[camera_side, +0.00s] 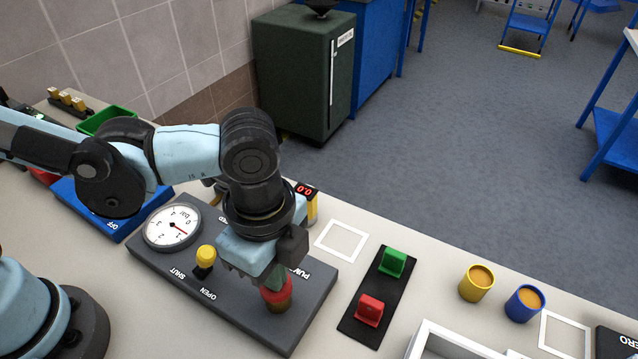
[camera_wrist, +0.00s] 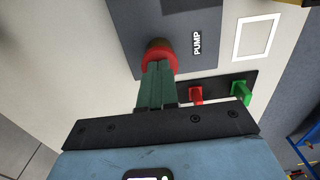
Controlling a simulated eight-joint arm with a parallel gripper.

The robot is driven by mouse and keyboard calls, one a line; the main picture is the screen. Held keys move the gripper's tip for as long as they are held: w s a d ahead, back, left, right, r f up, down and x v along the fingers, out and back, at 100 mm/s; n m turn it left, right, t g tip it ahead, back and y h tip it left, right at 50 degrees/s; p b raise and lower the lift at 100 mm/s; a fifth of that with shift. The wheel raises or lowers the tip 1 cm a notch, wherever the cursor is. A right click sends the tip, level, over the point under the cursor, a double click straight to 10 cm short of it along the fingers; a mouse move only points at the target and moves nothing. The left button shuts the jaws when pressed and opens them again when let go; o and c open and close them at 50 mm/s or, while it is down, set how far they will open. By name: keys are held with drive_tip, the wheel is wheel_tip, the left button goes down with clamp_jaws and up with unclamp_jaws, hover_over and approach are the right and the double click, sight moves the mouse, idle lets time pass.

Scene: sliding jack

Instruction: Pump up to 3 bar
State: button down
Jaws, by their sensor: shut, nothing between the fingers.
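The dark pump panel (camera_side: 240,305) carries a round gauge (camera_side: 172,226) at its left end. The gauge's red needle points to the lower right, near the 1; the exact reading is hard to tell. A yellow valve knob (camera_side: 205,256) stands between the words SHUT and OPEN. The red pump knob (camera_side: 276,292) is at the panel's right end, beside the word PUMP; it also shows in the wrist view (camera_wrist: 157,53). My gripper (camera_side: 273,276) points down with its green fingers shut, tips at the top of the red knob. Whether they touch it is unclear.
To the right, a black plate holds a green block (camera_side: 394,263) and a red block (camera_side: 370,310). Yellow and blue cups (camera_side: 477,284) (camera_side: 525,303) stand farther right. A small display (camera_side: 306,190) reading 0.0 is behind my gripper. A white square outline (camera_side: 341,241) lies bare.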

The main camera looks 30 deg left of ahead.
drive_tip(key=shift+r, duration=2.1)
drive_tip(key=shift+f, duration=0.1)
drive_tip(key=shift+f, duration=2.05)
drive_tip(key=shift+r, duration=2.15)
drive_tip(key=shift+f, duration=0.15)
drive_tip(key=shift+f, duration=1.95)
drive_tip(key=shift+r, duration=2.1)
